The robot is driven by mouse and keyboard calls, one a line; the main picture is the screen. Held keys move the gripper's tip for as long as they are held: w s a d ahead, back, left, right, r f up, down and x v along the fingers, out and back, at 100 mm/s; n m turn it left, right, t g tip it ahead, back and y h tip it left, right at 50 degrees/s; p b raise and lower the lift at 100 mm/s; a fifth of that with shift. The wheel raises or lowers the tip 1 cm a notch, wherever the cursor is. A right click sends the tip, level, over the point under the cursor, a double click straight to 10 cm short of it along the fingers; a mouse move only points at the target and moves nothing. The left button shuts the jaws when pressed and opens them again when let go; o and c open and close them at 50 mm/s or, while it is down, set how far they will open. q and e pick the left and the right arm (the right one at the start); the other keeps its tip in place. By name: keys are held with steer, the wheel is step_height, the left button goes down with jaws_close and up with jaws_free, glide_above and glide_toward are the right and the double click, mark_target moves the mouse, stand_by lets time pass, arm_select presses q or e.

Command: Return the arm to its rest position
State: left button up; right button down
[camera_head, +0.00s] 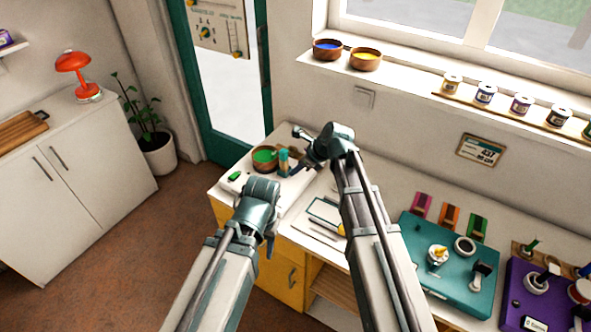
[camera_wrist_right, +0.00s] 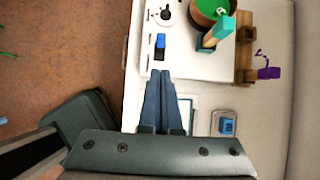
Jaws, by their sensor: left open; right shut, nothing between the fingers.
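My left gripper (camera_head: 262,196) is the lower one in the head view, above the floor and the near edge of the white worktop. It is open, and its fingertips are mostly hidden by the wrist. My right gripper (camera_head: 306,163) is over the left end of the worktop, close to a teal upright piece (camera_head: 284,161). In the right wrist view its two fingers (camera_wrist_right: 166,102) are shut together with nothing between them.
A wooden bowl of green (camera_head: 265,156) stands at the worktop's left end; a teal case (camera_head: 449,283) and purple case (camera_head: 522,285) lie further right. Several jars and two bowls line the windowsill. A white cabinet (camera_head: 78,190) stands left, with open floor (camera_head: 130,255) between.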

steer(key=s+f+n+g+h, duration=0.2)
steer(key=s+n+h, duration=0.1)
steer(key=s+n, duration=0.9)
steer(key=s+f+n+g+h, duration=0.2)
steer(key=s+n+h, duration=0.1)
steer(key=s+n, duration=0.9)
steer(key=n, duration=0.5)
steer(key=shift+s+d+f+h+b, duration=0.2)
steer(key=shift+s+d+h+b, duration=0.1)
steer(key=shift+s+d+b, duration=0.1)
